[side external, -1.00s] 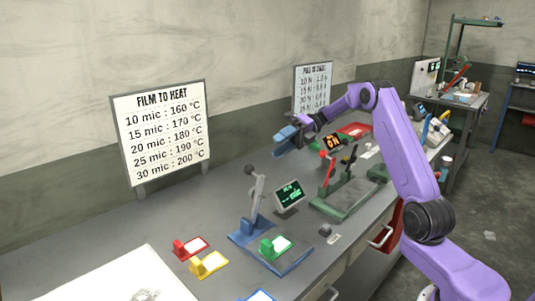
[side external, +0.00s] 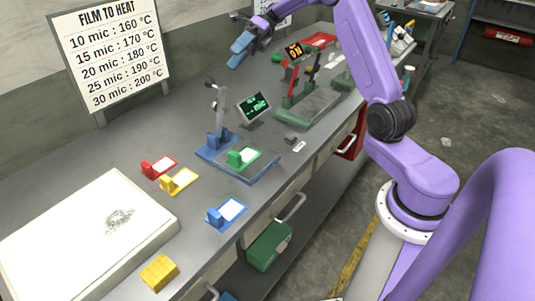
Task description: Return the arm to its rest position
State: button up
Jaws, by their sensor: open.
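My gripper (side external: 243,48) is at the end of my purple arm, raised above the back of the grey bench (side external: 95,170). It is open, with blue fingers, and I see nothing between them. It is apart from the blue-based lever device (side external: 218,128) below it and from the green-based device (side external: 312,105) to its right. My arm reaches up from its white base ring at the right and bends over the bench.
A sign (side external: 110,52) stands at the back left. Red (side external: 158,167), yellow (side external: 179,181), green (side external: 242,157) and blue (side external: 227,212) clips with white cards lie in front. A white board (side external: 85,238) and yellow block (side external: 159,273) are at the near left. A small display (side external: 253,105) stands mid-bench.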

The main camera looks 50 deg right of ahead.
jog(key=s+a+f+n+g+h, duration=0.2)
jog(key=s+a+n+h, duration=0.3)
jog(key=s+a+n, duration=0.35)
jog(key=s+a+f+n+g+h, duration=0.1)
jog(key=s+a+n+g+h, duration=0.4)
jog(key=s+n, duration=0.55)
jog(key=s+d+f+n+t+h, duration=0.1)
jog(key=s+f+n+t+h, duration=0.1)
jog(key=s+n, duration=0.6)
jog(key=s+d+f+n+t+h, duration=0.2)
jog(key=s+f+n+t, duration=0.2)
jog(key=n, duration=1.1)
jog(key=s+t, duration=0.2)
jog(key=s, duration=0.2)
jog(key=shift+s+d, duration=0.15)
jog(key=shift+s, duration=0.15)
